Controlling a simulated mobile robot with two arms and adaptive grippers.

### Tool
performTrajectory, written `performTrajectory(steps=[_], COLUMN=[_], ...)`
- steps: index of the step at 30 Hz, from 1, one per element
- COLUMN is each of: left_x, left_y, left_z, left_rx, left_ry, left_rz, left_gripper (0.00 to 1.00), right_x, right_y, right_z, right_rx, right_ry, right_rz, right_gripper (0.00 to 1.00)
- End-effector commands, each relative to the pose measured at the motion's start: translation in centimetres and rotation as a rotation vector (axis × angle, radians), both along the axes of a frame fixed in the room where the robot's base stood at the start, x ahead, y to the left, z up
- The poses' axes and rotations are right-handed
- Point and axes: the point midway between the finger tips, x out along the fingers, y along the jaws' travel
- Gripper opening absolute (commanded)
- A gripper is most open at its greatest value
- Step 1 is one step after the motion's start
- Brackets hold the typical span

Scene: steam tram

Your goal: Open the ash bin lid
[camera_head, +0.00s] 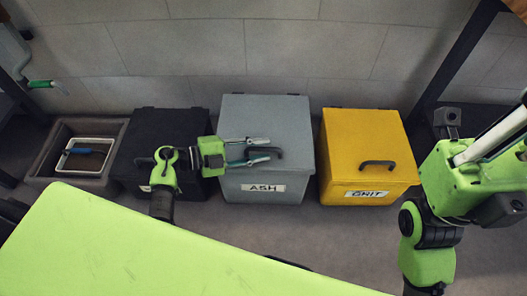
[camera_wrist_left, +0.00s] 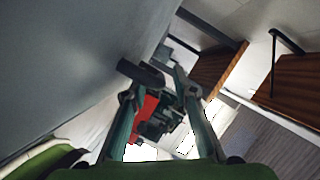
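The ash bin (camera_head: 235,118) is a grey box with a closed lid and a white ASH label, standing between a black bin and a yellow one. Its dark handle (camera_head: 280,154) is at the lid's front. My left gripper (camera_head: 268,149) reaches in from the left with its fingers apart at the handle. In the left wrist view the left gripper (camera_wrist_left: 155,88) is open, and a dark bar (camera_wrist_left: 140,73), seemingly the handle, lies near the fingertips. I cannot tell if they touch it. My right arm is at the right edge; its fingertips do not show clearly.
The yellow GRIT bin (camera_head: 345,135) stands close on the right, and the black bin (camera_head: 160,125) close on the left. A tiled wall rises behind. A lime-green surface fills the lower left.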

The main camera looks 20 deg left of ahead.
Motion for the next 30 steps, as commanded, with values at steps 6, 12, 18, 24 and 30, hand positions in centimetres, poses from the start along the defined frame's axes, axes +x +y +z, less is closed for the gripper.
performTrajectory(steps=[6,12,18,24,30], left_x=[0.76,0.77,0.76,0.74,0.75], left_y=[-1.06,-1.12,-1.10,-1.08,-1.05], left_z=[-0.28,-0.25,-0.27,-0.25,0.04], left_rx=[0.000,0.001,0.000,0.000,-0.002], left_ry=[0.000,0.001,0.001,0.001,0.007], left_rz=[0.000,-0.001,0.000,0.000,0.000], left_gripper=[0.26,0.26,0.00,0.00,0.00], right_x=[-0.11,-0.09,-0.09,-0.09,-0.24], right_y=[0.05,0.06,0.07,0.07,0.01], right_z=[0.23,0.30,0.29,0.33,0.69], right_rx=[-0.001,-0.002,-0.002,-0.002,0.001], right_ry=[-0.018,-0.017,-0.017,-0.017,-0.022], right_rz=[-0.001,-0.001,-0.001,-0.001,0.000], right_gripper=[0.00,0.00,0.00,0.00,0.00])
